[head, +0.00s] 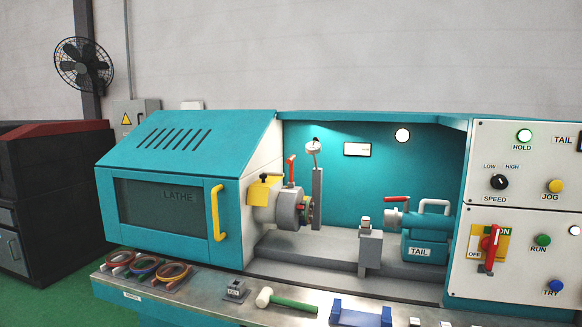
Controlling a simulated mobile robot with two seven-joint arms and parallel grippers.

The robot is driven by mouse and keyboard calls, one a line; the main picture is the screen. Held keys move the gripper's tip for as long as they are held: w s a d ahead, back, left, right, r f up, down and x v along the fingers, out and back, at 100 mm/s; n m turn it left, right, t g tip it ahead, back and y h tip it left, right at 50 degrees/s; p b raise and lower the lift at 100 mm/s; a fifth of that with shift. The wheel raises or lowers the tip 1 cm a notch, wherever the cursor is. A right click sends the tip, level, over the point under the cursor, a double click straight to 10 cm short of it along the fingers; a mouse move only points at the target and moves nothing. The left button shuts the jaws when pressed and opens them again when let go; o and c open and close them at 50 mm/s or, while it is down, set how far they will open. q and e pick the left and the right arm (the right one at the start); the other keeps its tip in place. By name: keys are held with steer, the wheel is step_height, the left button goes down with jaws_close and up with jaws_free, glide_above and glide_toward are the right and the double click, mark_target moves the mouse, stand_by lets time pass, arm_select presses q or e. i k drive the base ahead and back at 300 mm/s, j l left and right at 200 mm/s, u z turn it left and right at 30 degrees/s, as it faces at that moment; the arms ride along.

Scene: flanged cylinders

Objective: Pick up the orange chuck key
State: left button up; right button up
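An orange-red handled piece (291,169), which looks like the chuck key, stands upright above the grey chuck (289,208) of the teal lathe. Its lower end meets the top of the chuck; I cannot tell how it is seated. A yellow block (264,190) sits just left of it on the headstock side. Neither of my grippers is in view.
A dial gauge post (317,198) stands right of the chuck. The tailstock (425,235), with a red lever, is further right. The front ledge (215,293) holds coloured rings (171,275), a small grey block (234,290), a green-handled mallet (290,303) and a blue cradle (360,315).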

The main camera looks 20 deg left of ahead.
mark_target(290, 161)
steer(key=i+j, duration=0.1)
steer(key=j, duration=0.5)
steer(key=i+j, duration=0.1)
steer(key=j, duration=0.5)
steer(key=i+j+z, duration=0.1)
steer(key=j, duration=0.5)
steer(key=z, duration=1.2)
